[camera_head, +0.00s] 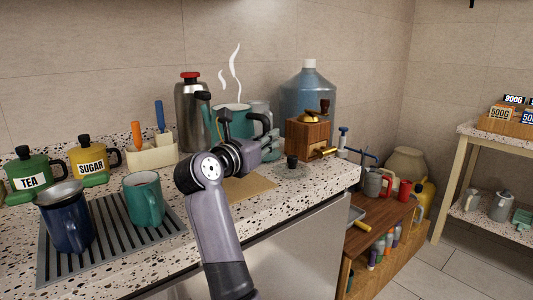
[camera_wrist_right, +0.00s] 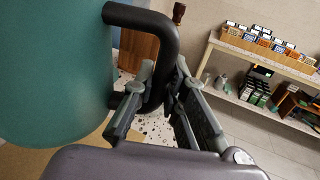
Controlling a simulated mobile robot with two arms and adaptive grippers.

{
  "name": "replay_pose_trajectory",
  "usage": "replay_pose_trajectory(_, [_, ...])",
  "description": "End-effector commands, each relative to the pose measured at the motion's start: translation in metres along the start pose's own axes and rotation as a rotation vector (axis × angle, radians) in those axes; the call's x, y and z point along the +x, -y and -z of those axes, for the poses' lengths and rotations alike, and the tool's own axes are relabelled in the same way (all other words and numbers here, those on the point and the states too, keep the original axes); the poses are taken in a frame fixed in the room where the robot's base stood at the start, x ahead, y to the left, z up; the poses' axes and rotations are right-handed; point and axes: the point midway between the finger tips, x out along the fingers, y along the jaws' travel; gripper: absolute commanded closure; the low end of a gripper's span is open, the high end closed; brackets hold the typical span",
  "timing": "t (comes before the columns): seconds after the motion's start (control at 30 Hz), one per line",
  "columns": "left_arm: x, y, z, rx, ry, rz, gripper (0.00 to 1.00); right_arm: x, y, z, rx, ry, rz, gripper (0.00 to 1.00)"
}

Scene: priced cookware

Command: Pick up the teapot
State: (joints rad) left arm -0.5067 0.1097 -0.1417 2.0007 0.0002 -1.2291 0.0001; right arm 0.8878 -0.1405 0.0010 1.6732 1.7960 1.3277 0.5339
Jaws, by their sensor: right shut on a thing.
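The teal teapot (camera_head: 232,120) is at the back of the speckled counter in the head view, partly hidden behind my right gripper. In the right wrist view its teal body (camera_wrist_right: 50,75) fills the left side, with a black handle (camera_wrist_right: 165,35) curving out to the right. My right gripper (camera_head: 268,146) is beside the teapot, and its fingers (camera_wrist_right: 160,105) are shut on the handle. The base of the teapot is hidden, so I cannot tell whether it touches the counter. My left gripper is not in view.
A wooden coffee grinder (camera_head: 306,138) and a large blue water bottle (camera_head: 308,92) stand close on the right. A steel flask (camera_head: 192,115) stands behind on the left. Mugs and canisters fill the counter's left side. A brown mat (camera_head: 245,187) lies in front.

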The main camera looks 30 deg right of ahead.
Motion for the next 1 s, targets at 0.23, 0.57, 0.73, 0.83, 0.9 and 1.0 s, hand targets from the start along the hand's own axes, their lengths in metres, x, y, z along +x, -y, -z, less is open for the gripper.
replay_pose_trajectory(0.23, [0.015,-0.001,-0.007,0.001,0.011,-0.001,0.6,-0.001,0.0,-0.04,0.007,0.005,-0.001,1.0])
replay_pose_trajectory(0.57, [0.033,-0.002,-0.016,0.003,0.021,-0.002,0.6,-0.001,0.0,-0.078,0.006,0.005,-0.001,1.0])
replay_pose_trajectory(0.73, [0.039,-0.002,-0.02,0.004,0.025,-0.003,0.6,-0.001,0.0,-0.092,0.004,0.005,-0.001,1.0])
replay_pose_trajectory(0.83, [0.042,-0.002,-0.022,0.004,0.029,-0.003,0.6,-0.001,0.0,-0.098,0.004,0.005,-0.001,1.0])
replay_pose_trajectory(0.9, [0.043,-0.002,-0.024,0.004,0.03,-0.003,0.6,-0.001,0.0,-0.102,0.005,0.005,-0.001,1.0])
replay_pose_trajectory(1.0, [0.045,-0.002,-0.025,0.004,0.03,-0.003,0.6,-0.001,0.0,-0.105,0.004,0.004,-0.001,1.0])
